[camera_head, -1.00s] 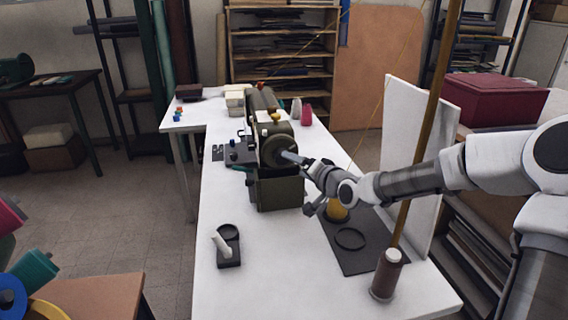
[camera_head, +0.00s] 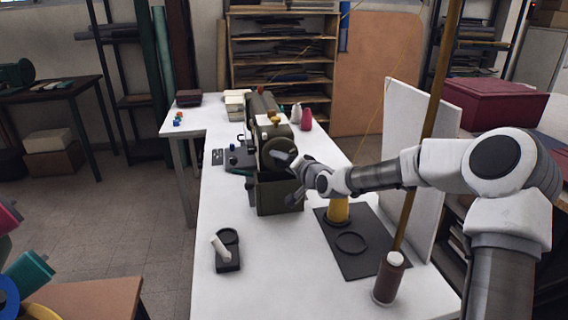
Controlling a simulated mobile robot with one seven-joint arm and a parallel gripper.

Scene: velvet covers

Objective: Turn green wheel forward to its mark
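The green machine (camera_head: 280,195) stands on the white table. Its dark green wheel (camera_head: 277,148) faces my side at the machine's near end, partly covered by my gripper. My gripper (camera_head: 284,158) is at the wheel's lower right part, reaching in from the right. I cannot tell whether it touches the wheel, or whether its fingers are open or shut. The mark on the wheel is too small to make out.
A yellow thread cone (camera_head: 338,209) stands on a dark mat (camera_head: 362,255) right of the machine. A brown spool (camera_head: 388,277) with a tall pole and a white upright panel (camera_head: 400,150) are further right. A black holder (camera_head: 228,258) lies front left. The white table (camera_head: 300,285) is clear in front.

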